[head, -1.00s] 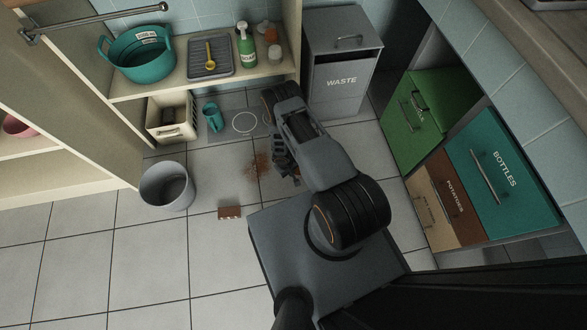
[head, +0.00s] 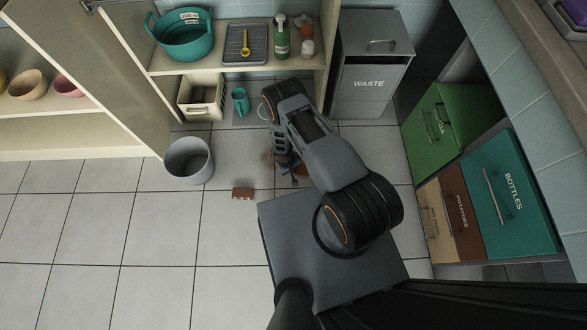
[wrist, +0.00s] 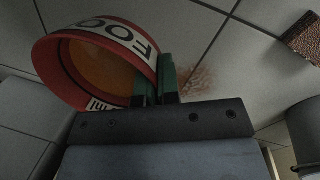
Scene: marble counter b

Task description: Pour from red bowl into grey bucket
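My gripper (wrist: 156,80) has its two green fingers close together on the wall of the red bowl (wrist: 137,31). The bowl carries a white "FOOD" label, is strongly tilted in the wrist view and shows an orange-brown inside. I cannot tell how much it holds. In the head view my gripper (head: 286,168) hangs low in front of my base, and the bowl is hidden behind the arm. The grey bucket (head: 189,172) stands upright on the floor, left of my gripper and apart from it. Part of it shows at the wrist view's right edge (wrist: 306,140).
A brown block (head: 243,193) lies on the floor between bucket and base. A brown stain (wrist: 198,82) marks the tiles. Behind are a shelf with a teal tub (head: 181,42), a cream crate (head: 201,97), a teal cup (head: 240,101) and a waste bin (head: 368,90). Floor at left is clear.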

